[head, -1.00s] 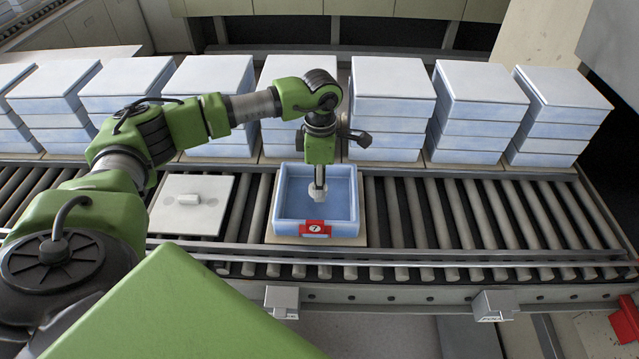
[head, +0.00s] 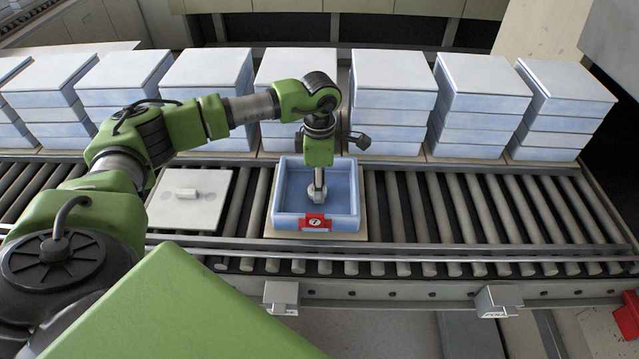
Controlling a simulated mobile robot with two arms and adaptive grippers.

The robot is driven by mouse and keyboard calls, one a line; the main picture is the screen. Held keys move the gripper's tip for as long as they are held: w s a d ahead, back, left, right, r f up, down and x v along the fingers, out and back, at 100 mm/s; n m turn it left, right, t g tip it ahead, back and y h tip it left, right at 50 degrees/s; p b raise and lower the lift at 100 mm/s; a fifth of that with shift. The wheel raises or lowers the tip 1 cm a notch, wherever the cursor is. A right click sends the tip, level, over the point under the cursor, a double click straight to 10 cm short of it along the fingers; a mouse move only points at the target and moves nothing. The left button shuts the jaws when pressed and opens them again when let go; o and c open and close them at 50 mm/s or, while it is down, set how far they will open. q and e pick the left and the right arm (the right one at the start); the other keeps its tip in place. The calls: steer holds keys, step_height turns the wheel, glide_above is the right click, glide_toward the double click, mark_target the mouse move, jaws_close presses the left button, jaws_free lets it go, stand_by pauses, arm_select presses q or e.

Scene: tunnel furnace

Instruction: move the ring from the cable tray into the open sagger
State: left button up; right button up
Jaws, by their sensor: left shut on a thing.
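The open sagger (head: 287,222) is a pale blue, square, open-topped box with a red numbered tag on its front wall. It stands on a thin board on the roller conveyor, in the middle of the head view. My left gripper (head: 318,188) reaches down inside its walls from above. It is shut on a small pale round piece, apparently the ring (head: 318,196), above or on the sagger floor; I cannot tell if it touches. My right gripper is not in view. I cannot make out the cable tray.
A white lid (head: 190,212) with a small handle lies on the conveyor left of the sagger. Stacks of closed pale blue saggers (head: 390,110) line the back. Bare rollers (head: 460,215) lie to the right. A red object (head: 627,312) shows at the right edge.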

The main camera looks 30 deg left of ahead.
arm_select(q)
steer(key=shift+f+b, duration=0.45)
steer(key=o, duration=1.1)
steer(key=shift+r, duration=0.2)
step_height(320, 180, up, 12)
steer(key=shift+f, duration=0.15)
